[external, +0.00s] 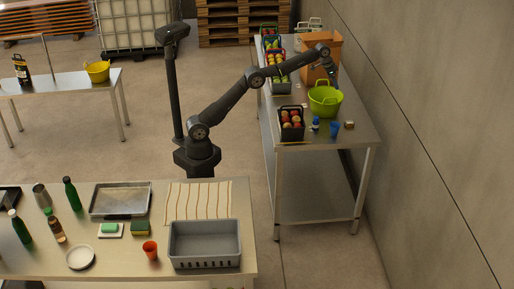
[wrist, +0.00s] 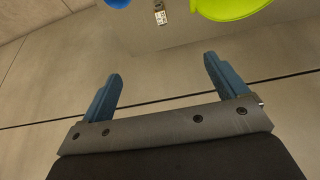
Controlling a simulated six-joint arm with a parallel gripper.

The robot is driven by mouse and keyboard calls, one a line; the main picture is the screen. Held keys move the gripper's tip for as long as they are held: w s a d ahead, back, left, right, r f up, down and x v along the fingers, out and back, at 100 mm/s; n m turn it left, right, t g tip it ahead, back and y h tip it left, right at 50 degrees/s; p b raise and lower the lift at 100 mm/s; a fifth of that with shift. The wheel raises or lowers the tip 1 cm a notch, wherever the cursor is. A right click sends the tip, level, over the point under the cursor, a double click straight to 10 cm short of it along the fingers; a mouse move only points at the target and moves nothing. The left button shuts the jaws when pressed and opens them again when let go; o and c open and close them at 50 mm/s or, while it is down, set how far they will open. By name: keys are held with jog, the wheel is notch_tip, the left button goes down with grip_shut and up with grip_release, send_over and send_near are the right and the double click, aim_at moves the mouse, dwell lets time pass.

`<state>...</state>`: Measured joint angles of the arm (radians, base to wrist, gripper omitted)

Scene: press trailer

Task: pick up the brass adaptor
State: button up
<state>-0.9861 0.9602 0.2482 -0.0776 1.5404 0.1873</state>
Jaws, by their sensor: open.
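A small brownish piece (external: 349,125), which looks like the brass adaptor, lies on the right-hand steel table near its front right edge. It is too small to make out clearly. A small pale metallic piece (wrist: 160,14) shows at the top of the wrist view, between blue and green shapes; I cannot be sure it is the same thing. My gripper (external: 332,77) is above the far part of that table, over the back of the green tub. In the wrist view my gripper (wrist: 162,85) has its two blue fingers wide apart with nothing between them.
A green tub (external: 325,101) stands between my gripper and the brownish piece. A blue cup (external: 334,129), a small blue bottle (external: 315,124) and a black fruit crate (external: 291,124) stand nearby. A cardboard box (external: 317,55) is behind. The concrete wall (external: 420,110) runs along the right.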

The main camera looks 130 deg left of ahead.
jog(key=c, duration=0.6)
jog(key=shift+c, duration=0.2)
jog(key=t+y, duration=0.1)
send_near(348, 122)
jog(key=f, duration=0.1)
jog(key=w+f, duration=0.1)
jog(key=f, duration=0.1)
jog(key=shift+w+f, duration=0.2)
jog(key=shift+w, duration=0.05)
jog(key=shift+a+x, duration=0.2)
jog(key=shift+x, duration=1.3)
jog(key=shift+a+x, duration=0.25)
jog(key=shift+x, duration=1.3)
